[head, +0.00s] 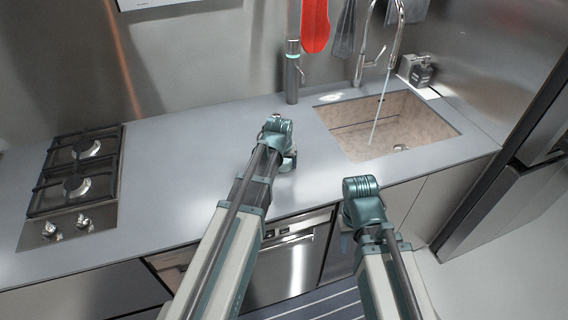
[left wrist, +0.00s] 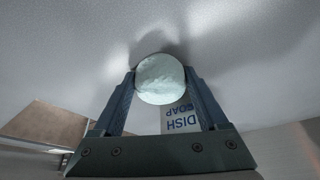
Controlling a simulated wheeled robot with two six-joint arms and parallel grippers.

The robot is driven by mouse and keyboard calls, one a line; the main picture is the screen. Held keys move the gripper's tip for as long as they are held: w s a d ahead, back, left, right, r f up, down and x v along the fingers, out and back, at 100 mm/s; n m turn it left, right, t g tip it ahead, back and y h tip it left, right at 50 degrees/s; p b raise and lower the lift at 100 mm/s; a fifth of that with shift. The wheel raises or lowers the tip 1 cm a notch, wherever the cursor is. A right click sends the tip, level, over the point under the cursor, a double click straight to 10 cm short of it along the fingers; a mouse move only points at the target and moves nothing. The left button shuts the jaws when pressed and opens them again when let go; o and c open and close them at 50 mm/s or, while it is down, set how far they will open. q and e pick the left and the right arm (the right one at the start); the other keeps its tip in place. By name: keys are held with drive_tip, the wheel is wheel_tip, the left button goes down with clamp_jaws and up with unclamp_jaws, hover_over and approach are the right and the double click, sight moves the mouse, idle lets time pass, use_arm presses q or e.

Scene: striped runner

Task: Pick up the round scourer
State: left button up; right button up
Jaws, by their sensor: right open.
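In the left wrist view a pale, mottled round thing (left wrist: 160,78), which looks like the round scourer, lies between my left gripper's fingertips (left wrist: 160,74). The fingers flank it closely on both sides; whether they press on it is unclear. A white object with a DISH SOAP label (left wrist: 181,120) shows partly behind it, between the fingers. In the head view my left gripper (head: 288,161) is low over the counter, left of the sink, mostly hidden by its own wrist. My right gripper (head: 344,242) is open in front of the counter, partly hidden by its arm.
The sink (head: 448,111) with running tap (head: 397,40) is right of my left gripper. A soap dispenser (head: 421,72) stands behind it. A gas hob (head: 77,178) is at the left. The counter (head: 175,165) between hob and left arm is clear.

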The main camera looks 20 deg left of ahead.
use_arm(q)
drive_tip(key=c, duration=0.6)
drive_tip(key=shift+o, duration=0.2)
drive_tip(key=shift+r, duration=0.15)
use_arm(e)
drive_tip(key=shift+r, duration=0.15)
